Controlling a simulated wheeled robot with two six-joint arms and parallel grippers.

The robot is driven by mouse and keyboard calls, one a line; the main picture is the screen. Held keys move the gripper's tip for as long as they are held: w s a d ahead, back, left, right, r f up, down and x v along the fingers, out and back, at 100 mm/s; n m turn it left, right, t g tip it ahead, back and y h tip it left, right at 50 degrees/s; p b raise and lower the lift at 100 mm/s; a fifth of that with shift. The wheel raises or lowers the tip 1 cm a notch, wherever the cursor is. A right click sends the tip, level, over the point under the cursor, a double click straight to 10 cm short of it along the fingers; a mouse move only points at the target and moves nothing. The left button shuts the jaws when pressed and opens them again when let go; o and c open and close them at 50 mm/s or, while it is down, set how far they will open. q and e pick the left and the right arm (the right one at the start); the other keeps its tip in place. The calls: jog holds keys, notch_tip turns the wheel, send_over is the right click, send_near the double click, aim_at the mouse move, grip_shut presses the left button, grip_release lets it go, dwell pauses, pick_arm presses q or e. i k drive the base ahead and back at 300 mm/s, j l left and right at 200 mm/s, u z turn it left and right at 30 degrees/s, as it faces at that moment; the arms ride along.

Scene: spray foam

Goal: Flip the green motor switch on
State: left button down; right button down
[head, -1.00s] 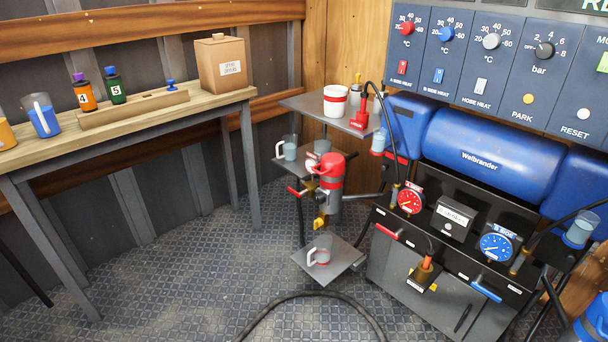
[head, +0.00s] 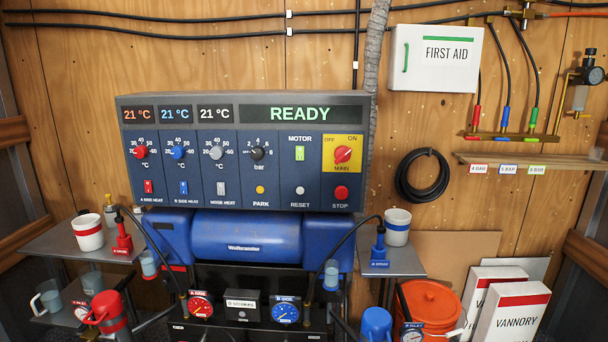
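The green motor switch (head: 299,153) is a small bright green rocker under the word MOTOR on the control panel (head: 208,190). It is upright and unobstructed, but too small for me to tell its position. Right of it a red MAIN knob (head: 342,155) sits on a yellow plate with OFF and ON marks. Below are the white RESET button (head: 299,190) and the red STOP button (head: 341,192). The display (head: 300,114) above reads READY. Neither of my grippers shows in the head view.
The blue Welbrander tank (head: 246,236) is below the panel. Side shelves (head: 408,262) hold mugs and hose fittings. An orange bucket (head: 428,305) and white boxes (head: 511,317) stand at lower right. The space in front of the panel is clear.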

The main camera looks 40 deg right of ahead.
aim_at(299, 150)
jog(key=z, duration=1.15)
